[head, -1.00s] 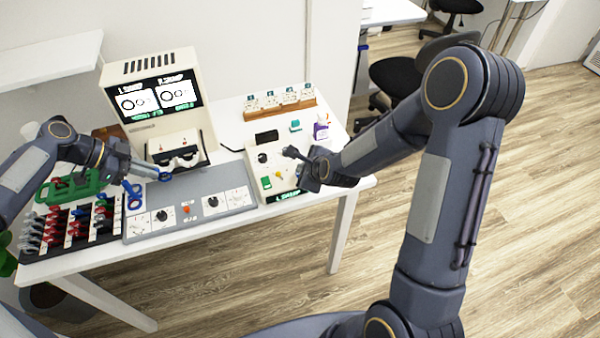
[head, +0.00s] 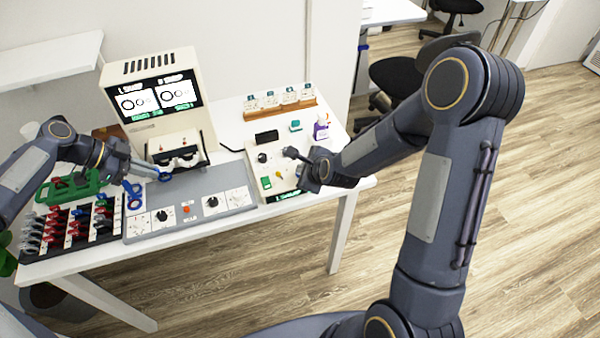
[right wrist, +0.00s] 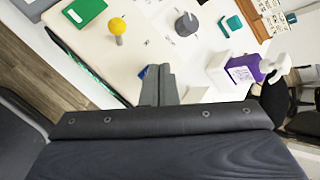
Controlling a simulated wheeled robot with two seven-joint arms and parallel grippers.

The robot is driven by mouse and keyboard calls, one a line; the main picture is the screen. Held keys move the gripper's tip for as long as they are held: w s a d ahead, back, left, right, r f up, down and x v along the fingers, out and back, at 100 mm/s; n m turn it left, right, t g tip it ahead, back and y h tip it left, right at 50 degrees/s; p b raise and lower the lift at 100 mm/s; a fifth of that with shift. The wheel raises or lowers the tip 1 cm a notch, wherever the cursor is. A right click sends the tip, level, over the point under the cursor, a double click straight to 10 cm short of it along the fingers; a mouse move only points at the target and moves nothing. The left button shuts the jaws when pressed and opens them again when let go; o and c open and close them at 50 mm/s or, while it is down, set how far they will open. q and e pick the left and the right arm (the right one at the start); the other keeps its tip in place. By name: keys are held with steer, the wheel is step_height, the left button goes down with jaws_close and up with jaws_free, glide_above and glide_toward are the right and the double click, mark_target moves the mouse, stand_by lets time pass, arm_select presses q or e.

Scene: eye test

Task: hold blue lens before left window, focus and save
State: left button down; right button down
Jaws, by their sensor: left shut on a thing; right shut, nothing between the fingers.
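My left gripper (head: 157,173) is shut on the handle of a blue lens (head: 165,177). The lens is in front of the left window of the cream viewer (head: 150,75); exact alignment is too small to tell. The viewer's screen (head: 156,96) shows two panels with ring figures and small labels. My right gripper (head: 290,153) is shut and empty above the cream control box (head: 252,157). In the right wrist view its closed fingers (right wrist: 158,72) are over the box, near a yellow knob (right wrist: 117,27), a green button (right wrist: 84,12) and a grey knob (right wrist: 186,23). A small blue part shows beside the fingertips.
A grey panel with dials (head: 215,179) lies before the viewer. A purple bottle (head: 321,131) and a wooden rack (head: 283,110) stand behind the box.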

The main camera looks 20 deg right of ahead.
steer(key=shift+r, duration=0.6)
steer(key=shift+r, duration=2.5)
steer(key=v, duration=0.7)
steer(key=shift+s+r, duration=0.15)
steer(key=shift+s, duration=0.05)
